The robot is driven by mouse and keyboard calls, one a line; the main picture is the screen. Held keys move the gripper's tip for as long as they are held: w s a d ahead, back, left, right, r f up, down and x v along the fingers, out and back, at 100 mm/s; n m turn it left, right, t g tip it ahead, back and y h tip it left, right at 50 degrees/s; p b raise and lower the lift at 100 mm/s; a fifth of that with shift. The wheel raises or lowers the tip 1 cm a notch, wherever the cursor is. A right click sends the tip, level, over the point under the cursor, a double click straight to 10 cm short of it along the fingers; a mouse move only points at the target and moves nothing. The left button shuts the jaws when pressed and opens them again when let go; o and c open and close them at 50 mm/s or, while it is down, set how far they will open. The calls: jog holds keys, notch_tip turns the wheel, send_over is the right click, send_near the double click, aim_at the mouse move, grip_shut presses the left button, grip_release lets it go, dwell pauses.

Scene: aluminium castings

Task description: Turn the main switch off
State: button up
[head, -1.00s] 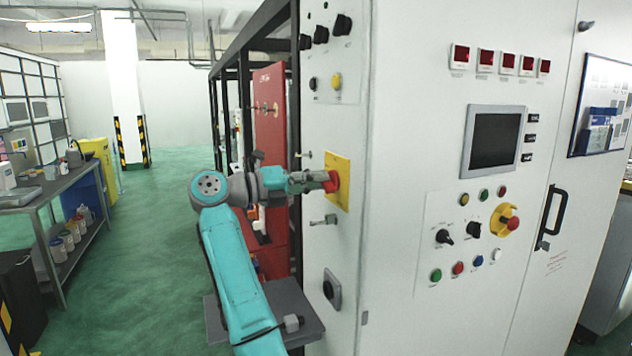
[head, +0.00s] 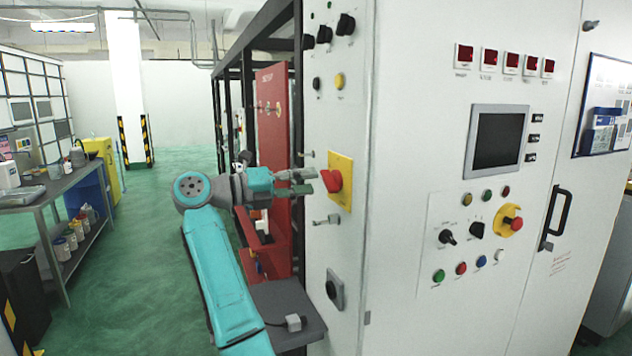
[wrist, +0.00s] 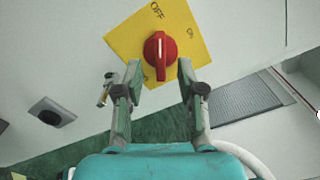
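The main switch is a red rotary knob (head: 332,181) on a yellow plate (head: 341,194), on the narrow side of the grey cabinet. In the wrist view the knob (wrist: 160,50) stands upright in the picture. Its white line points up towards the OFF mark, and the ON mark lies to its upper right. My gripper (head: 303,182) is just left of the knob in the head view, with a small gap. In the wrist view my gripper (wrist: 160,74) is open, with one finger on each side of the knob's lower end and nothing held.
A small metal latch (head: 327,220) sticks out below the plate, and a black fitting (head: 335,287) sits lower. A red panel (head: 271,150) and a black frame stand behind my arm. A bench (head: 30,198) stands at left, with clear green floor between.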

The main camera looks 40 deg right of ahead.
jog(key=v, duration=0.8)
jog(key=shift+a, duration=0.25)
jog(key=s+a+f+n+t+h, duration=0.1)
jog(key=s+f+n+t+h, duration=0.1)
jog(key=s+f+n+t, duration=0.6)
jog(key=s+a+f+n+t+h, duration=0.25)
jog(key=f+n+t, duration=0.25)
jog(key=f, duration=0.7)
jog(key=s+f+n+t+h, duration=0.2)
jog(key=s+f+n+t, duration=0.4)
jog(key=f, duration=0.5)
jog(key=s+a+f+n+t+y, duration=0.4)
jog(key=s+f+n+y, duration=0.2)
jog(key=s+n+y, duration=0.4)
jog(key=s+a+f+n+t+y, duration=0.3)
jog(key=s+f+n+t+y, duration=0.15)
jog(key=s+n+y, duration=0.6)
jog(key=s+a+f+n+g+y, duration=0.1)
jog(key=s+g, duration=0.3)
jog(key=s, duration=0.4)
jog(key=s+a+f+n+g+y, duration=0.2)
jog(key=s+n+g, duration=0.1)
jog(key=s, duration=0.6)
jog(key=shift+a+n+g, duration=0.35)
jog(key=shift+n, duration=0.4)
